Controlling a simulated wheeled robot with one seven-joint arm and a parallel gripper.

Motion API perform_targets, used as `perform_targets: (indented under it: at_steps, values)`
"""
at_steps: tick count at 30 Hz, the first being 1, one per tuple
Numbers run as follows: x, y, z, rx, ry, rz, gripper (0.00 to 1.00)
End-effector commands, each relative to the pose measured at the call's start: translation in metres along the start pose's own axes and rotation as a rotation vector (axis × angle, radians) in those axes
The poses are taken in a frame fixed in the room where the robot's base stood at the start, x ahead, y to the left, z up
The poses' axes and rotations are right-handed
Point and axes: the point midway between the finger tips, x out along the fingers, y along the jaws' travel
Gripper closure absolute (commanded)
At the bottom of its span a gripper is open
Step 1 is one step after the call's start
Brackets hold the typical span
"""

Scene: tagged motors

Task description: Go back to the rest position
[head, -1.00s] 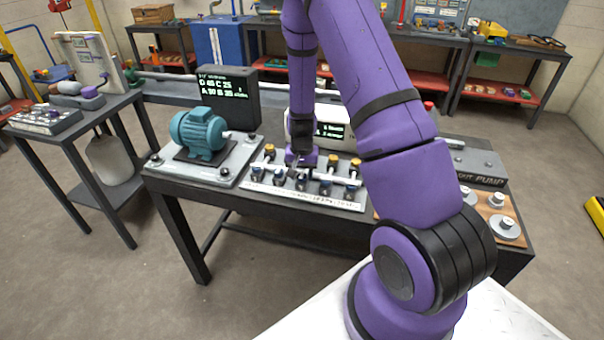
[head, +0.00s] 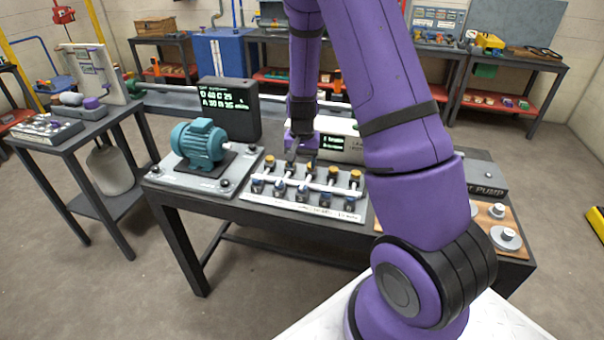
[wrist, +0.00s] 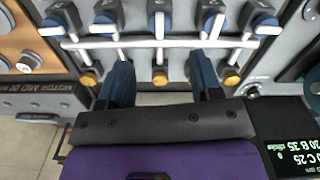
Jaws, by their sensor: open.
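My gripper (wrist: 165,95) shows in the wrist view with its two dark blue fingers apart and nothing between them. In the head view my gripper (head: 302,158) hangs from my purple arm over the back of the valve panel (head: 300,201). In the wrist view a white pipe (wrist: 150,43) of the panel runs across beyond the fingertips, with blue valves (wrist: 158,20) above and yellow-capped valves (wrist: 160,77) below. From these views I cannot tell the exact gap between fingertips and panel.
A teal motor (head: 200,144) on a grey plate stands at the bench's left, before a dark display box (head: 229,108). A white display unit (head: 345,140) stands behind the panel. A wooden board (head: 510,225) with metal knobs lies at the right. A side table (head: 75,142) stands left.

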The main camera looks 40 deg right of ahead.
Motion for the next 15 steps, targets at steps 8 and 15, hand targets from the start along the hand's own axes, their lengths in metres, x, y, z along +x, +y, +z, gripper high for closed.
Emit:
perform_targets:
  at_steps: [8, 15]
  values:
    - [-0.018, 0.0, 0.0, -0.001, 0.001, 0.0, 0.41]
    - [-0.018, 0.0, 0.0, -0.001, 0.0, 0.001, 0.41]
